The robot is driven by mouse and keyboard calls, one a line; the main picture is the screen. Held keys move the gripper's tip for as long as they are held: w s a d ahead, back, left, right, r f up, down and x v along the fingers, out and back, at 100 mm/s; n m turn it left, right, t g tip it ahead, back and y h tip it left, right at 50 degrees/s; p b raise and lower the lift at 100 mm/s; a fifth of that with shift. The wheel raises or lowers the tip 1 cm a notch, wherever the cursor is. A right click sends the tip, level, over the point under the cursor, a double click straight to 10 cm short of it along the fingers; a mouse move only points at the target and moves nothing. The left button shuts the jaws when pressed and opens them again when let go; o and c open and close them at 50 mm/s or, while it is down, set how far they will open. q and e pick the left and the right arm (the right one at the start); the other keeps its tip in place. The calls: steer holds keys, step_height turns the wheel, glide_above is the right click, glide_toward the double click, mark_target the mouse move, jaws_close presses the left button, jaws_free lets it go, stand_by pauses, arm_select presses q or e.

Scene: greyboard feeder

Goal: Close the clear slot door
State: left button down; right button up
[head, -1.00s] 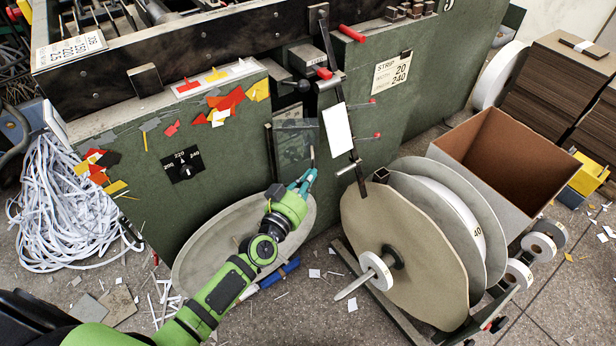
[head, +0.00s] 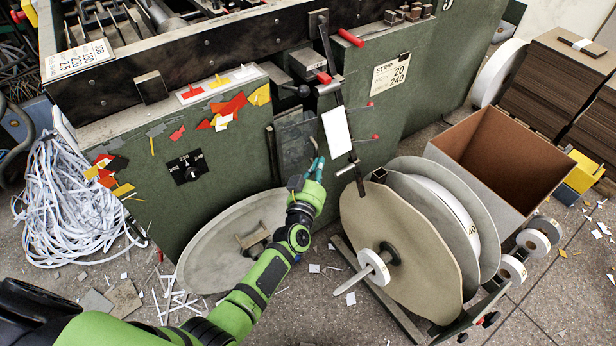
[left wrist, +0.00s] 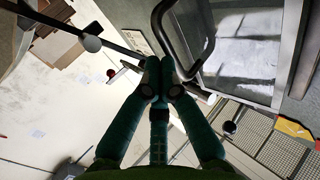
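The clear slot door (head: 290,146) is a see-through panel in a dark frame on the front of the green machine. In the left wrist view the clear door (left wrist: 238,62) fills the upper right, with a bent black handle (left wrist: 163,24) at its edge. My left gripper (head: 316,168) is just right of and below the door in the head view. In the left wrist view its teal fingertips (left wrist: 160,70) come together beside the handle's bend. I cannot tell whether they touch it. Nothing shows between them. My right gripper is out of view.
A hanging white card (head: 336,131) and red-tipped rods (head: 372,137) are close to the right of my gripper. A large strip reel (head: 400,235) stands right of my arm. A grey oval dish (head: 215,250) lies below the door. An open box (head: 480,160) stands farther right.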

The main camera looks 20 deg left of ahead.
arm_select(q)
steer(key=shift+w, duration=0.85)
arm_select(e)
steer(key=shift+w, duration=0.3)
arm_select(q)
steer(key=shift+r, duration=0.15)
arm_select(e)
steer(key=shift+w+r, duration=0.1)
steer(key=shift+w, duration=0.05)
